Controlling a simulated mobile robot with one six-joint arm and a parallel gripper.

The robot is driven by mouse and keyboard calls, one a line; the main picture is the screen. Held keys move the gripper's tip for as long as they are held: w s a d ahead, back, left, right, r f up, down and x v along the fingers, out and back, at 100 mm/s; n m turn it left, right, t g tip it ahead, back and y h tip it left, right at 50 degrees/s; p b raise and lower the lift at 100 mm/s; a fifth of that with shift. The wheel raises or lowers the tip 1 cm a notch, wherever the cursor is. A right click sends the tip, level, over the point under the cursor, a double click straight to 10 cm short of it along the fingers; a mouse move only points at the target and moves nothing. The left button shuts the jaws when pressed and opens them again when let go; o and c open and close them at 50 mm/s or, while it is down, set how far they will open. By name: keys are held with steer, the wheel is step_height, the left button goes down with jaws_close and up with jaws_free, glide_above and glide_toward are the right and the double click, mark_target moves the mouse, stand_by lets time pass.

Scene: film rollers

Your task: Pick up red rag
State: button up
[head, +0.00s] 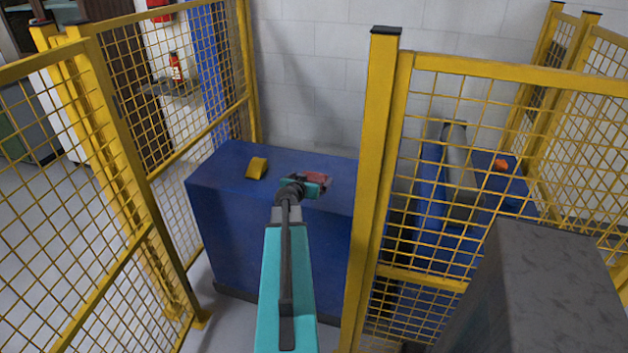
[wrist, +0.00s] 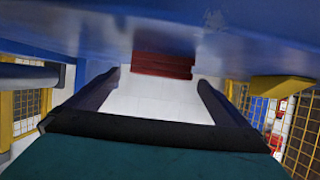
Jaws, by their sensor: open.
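The red rag (head: 318,177) lies on top of the blue cabinet (head: 222,172), partly hidden behind my gripper (head: 312,184) in the head view. In the wrist view the picture seems turned over, with the blue top (wrist: 70,25) above. There the red rag (wrist: 163,65) shows as a folded, dark red block against the blue surface. My gripper (wrist: 160,82) is open, its two dark fingers spread wide with nothing between them. The rag lies just beyond the fingertips, roughly centred between them. I cannot tell whether the fingers touch it.
A yellow wedge-shaped object (head: 257,167) sits on the cabinet top, left of the rag; it also shows in the wrist view (wrist: 283,88). Yellow mesh fences (head: 170,90) stand on both sides, with a thick yellow post (head: 376,150) close to the cabinet's right. A white wall is behind.

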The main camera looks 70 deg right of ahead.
mark_target(313, 176)
steer(key=shift+p+x, duration=0.75)
steer(key=shift+x, duration=0.6)
steer(key=shift+p+x, duration=0.3)
steer(key=shift+x, duration=0.75)
steer(key=shift+r, duration=0.1)
steer(key=c, duration=1.1)
steer(key=shift+r, duration=0.1)
step_height(313, 176, up, 28)
steer(key=b, duration=0.2)
steer(key=shift+b, duration=0.3)
steer(key=shift+f, duration=0.25)
